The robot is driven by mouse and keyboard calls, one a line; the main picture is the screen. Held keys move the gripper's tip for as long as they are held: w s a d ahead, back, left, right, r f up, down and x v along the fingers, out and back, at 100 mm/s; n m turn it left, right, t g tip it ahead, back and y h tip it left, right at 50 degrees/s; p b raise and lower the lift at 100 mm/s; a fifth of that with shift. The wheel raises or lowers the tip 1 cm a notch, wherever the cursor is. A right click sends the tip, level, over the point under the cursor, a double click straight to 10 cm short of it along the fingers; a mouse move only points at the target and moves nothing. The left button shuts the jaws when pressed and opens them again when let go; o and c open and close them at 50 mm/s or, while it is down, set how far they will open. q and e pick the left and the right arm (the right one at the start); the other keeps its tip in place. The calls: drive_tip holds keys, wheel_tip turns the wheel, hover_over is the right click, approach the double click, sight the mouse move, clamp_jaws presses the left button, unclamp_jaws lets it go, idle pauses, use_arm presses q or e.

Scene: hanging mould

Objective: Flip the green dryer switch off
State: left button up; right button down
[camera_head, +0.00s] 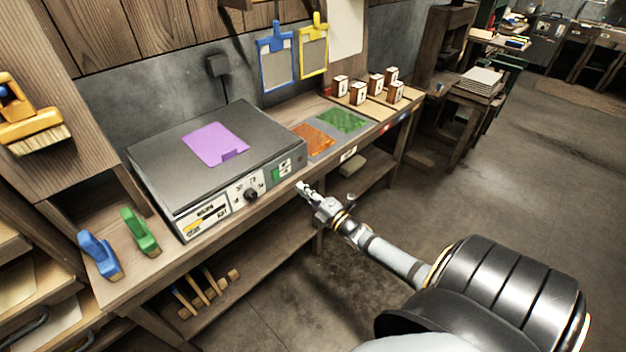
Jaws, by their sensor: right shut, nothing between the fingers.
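The dryer (160,156) is a grey box with a flat dark top, standing on the wooden bench. Its front panel carries a dark round knob (251,195) and, to the right of that, a green switch (278,174). Whether the switch is on or off is too small to tell. My right gripper (301,187) is shut and empty, just in front of the panel, a little right of and below the green switch. It looks apart from the switch, though the exact gap is hard to judge. My left gripper is not in view.
A purple sheet (216,144) lies on the dryer. Orange (314,140) and green (342,120) mats and several small wooden blocks (358,93) are to the right. Open floor (540,170) lies right.

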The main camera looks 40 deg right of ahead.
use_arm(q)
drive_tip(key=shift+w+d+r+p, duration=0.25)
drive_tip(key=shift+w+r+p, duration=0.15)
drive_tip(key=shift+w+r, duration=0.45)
use_arm(e)
drive_tip(key=s, duration=0.4)
drive_tip(key=shift+d+r, duration=0.15)
drive_tip(key=shift+r, duration=0.25)
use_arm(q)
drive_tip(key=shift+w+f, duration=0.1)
